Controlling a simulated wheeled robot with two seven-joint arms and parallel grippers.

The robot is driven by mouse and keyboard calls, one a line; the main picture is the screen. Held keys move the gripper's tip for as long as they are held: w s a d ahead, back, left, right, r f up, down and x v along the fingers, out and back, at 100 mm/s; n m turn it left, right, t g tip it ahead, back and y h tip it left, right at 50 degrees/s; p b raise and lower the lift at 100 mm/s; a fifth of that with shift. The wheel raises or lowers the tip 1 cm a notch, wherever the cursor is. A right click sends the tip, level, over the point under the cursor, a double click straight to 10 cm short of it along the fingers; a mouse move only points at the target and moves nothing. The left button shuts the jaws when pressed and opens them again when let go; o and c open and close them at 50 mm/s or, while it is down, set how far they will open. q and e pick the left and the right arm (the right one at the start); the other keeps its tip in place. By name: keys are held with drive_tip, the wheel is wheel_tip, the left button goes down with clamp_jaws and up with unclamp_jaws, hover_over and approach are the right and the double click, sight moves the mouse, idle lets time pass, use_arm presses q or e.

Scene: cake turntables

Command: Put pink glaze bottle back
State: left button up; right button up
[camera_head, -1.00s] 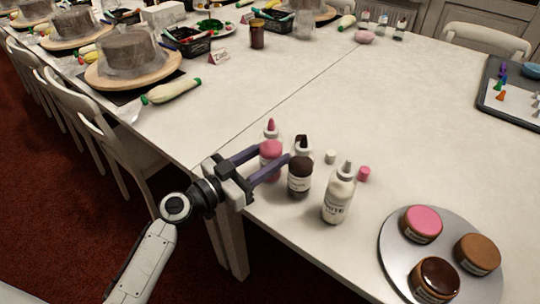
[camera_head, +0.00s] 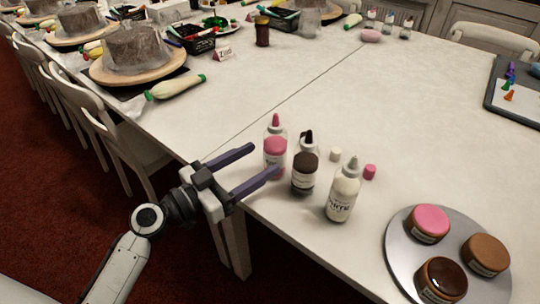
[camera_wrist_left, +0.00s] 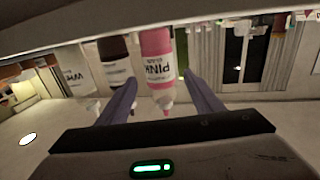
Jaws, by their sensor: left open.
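The pink glaze bottle (camera_head: 275,147) stands upright on the white table near its edge, with a pink tip on top. It also shows upside down between the fingers in the left wrist view (camera_wrist_left: 157,62). My left gripper (camera_head: 264,162) is open and empty, its fingers pointing at the bottle from the left, apart from it. A dark chocolate glaze bottle (camera_head: 305,168) and a white glaze bottle (camera_head: 342,192) stand upright in a row to the right of the pink one. My right gripper is not in view.
A white cap (camera_head: 335,154) and a pink cap (camera_head: 370,172) lie behind the bottles. A round silver tray (camera_head: 398,250) with glazed cakes is at the right. A chair (camera_head: 125,140) stands at the left.

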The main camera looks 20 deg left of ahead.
use_arm(q)
drive_tip(key=b+v, duration=0.1)
drive_tip(key=v, duration=0.4)
drive_tip(key=shift+f, duration=0.1)
drive_tip(key=shift+s+a, duration=0.3)
drive_tip(key=shift+s, duration=0.25)
